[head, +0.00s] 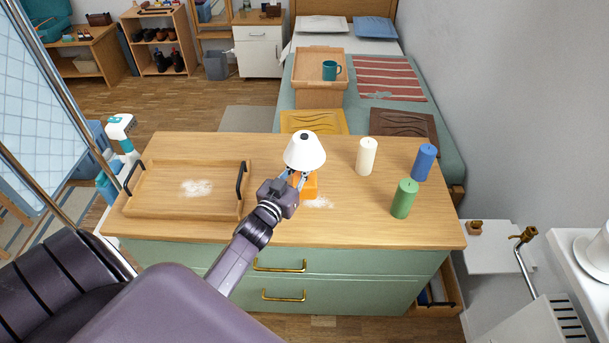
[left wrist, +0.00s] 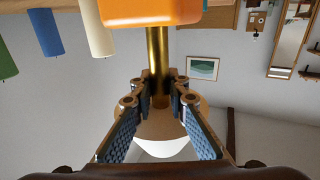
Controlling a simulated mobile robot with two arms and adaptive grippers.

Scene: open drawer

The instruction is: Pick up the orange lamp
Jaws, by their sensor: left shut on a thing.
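The orange lamp (head: 305,151) is upright over the middle of the dresser top, with a white shade and an orange base (head: 309,187). I cannot tell whether the base touches the wood. My left gripper (head: 294,178) reaches it from the front left, between shade and base. In the left wrist view, which is upside down, my left gripper (left wrist: 160,92) is shut with its fingers on either side of the lamp's brass stem (left wrist: 158,52). The orange base (left wrist: 150,10) is at the top edge there. My right gripper is not in view.
A wooden tray (head: 150,211) with black handles lies left of the lamp. White (head: 366,156), blue (head: 424,162) and green (head: 404,198) candles stand to the right. A white powdery patch (head: 318,203) is beside the base. A spray bottle (head: 121,135) is past the dresser's left edge.

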